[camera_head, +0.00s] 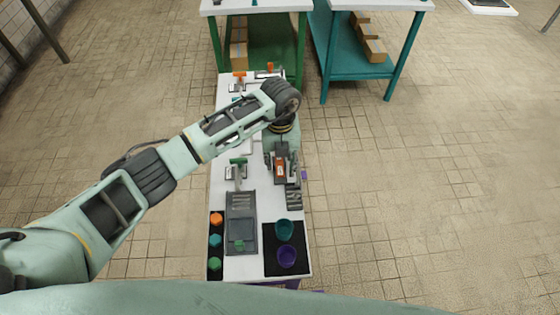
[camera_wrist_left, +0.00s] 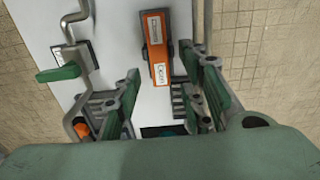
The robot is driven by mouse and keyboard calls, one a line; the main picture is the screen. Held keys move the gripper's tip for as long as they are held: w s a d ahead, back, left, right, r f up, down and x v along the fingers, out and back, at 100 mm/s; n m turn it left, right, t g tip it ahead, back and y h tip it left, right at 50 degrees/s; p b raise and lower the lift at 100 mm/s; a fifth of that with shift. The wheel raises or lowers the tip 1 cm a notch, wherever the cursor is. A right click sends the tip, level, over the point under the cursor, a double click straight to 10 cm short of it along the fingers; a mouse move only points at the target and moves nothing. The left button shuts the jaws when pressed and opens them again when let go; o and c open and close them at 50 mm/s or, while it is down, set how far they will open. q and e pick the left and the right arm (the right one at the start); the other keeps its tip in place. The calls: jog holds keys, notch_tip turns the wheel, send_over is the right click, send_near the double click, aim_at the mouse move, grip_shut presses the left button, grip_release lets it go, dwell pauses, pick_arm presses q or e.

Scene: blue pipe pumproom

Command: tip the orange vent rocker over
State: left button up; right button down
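The orange vent rocker (camera_wrist_left: 158,48) is a long orange block in a dark frame on the white bench top. Two white labels show on it, the nearer reading OPEN; which end is pressed down I cannot tell. In the head view a small part of it (camera_head: 280,170) shows at my left gripper (camera_head: 281,164). In the left wrist view my left gripper (camera_wrist_left: 157,100) is open, its green-padded fingers wide apart and empty. The rocker lies beyond the fingertips, in line with the gap between them. I see no contact. My right gripper is not in view.
A green-handled lever (camera_wrist_left: 60,73) stands left of the rocker. The narrow bench also holds a grey tray (camera_head: 232,250), a teal cup (camera_head: 285,230), a purple cup (camera_head: 287,257) and coloured knobs (camera_head: 215,218). Tables with boxes (camera_head: 374,50) stand behind. The floor at right is clear.

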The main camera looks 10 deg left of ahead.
pick_arm(q)
jog(key=shift+f, duration=1.05)
jog(key=shift+c, duration=0.3)
